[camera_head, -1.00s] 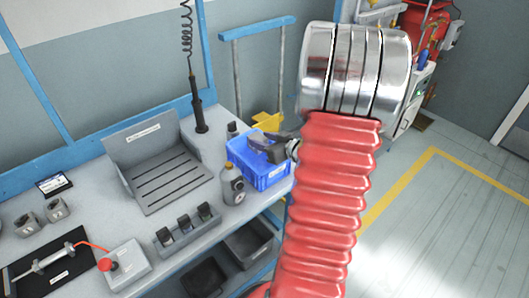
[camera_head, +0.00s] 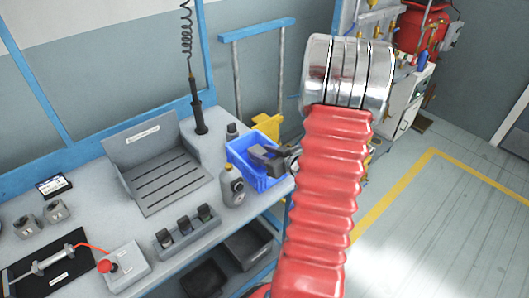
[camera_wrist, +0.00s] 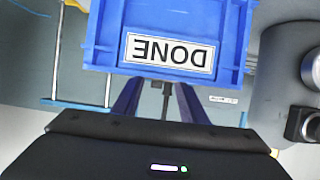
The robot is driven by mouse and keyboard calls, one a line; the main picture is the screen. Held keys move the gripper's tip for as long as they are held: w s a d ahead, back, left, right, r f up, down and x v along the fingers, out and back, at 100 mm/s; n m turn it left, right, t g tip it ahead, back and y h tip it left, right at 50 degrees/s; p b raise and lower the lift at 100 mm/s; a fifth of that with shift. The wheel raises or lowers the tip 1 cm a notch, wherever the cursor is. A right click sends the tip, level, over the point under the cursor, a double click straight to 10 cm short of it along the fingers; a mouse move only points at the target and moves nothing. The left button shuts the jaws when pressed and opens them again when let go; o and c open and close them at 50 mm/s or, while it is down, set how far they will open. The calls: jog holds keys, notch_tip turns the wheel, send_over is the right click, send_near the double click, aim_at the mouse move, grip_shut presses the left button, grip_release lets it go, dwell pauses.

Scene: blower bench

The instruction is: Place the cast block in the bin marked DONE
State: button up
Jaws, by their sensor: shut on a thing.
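The blue bin (camera_head: 262,180) stands at the bench's right end. Its DONE label (camera_wrist: 170,54) shows upside down in the wrist view. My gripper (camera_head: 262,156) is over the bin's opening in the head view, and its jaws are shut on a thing. In the wrist view the two fingers pass behind the bin's labelled wall, so their tips and what they hold are hidden there.
My red arm sleeve covers the right of the bin. A grey bottle (camera_head: 232,186) stands close in front of the bin.

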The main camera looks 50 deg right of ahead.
jog(key=shift+f, duration=0.55)
dwell(0.4)
jog(key=o, duration=1.3)
jog(key=shift+r, duration=0.15)
jog(key=shift+s+r, duration=0.1)
jog(key=shift+r, duration=0.45)
jog(key=v, duration=1.1)
jog(key=shift+s, duration=0.45)
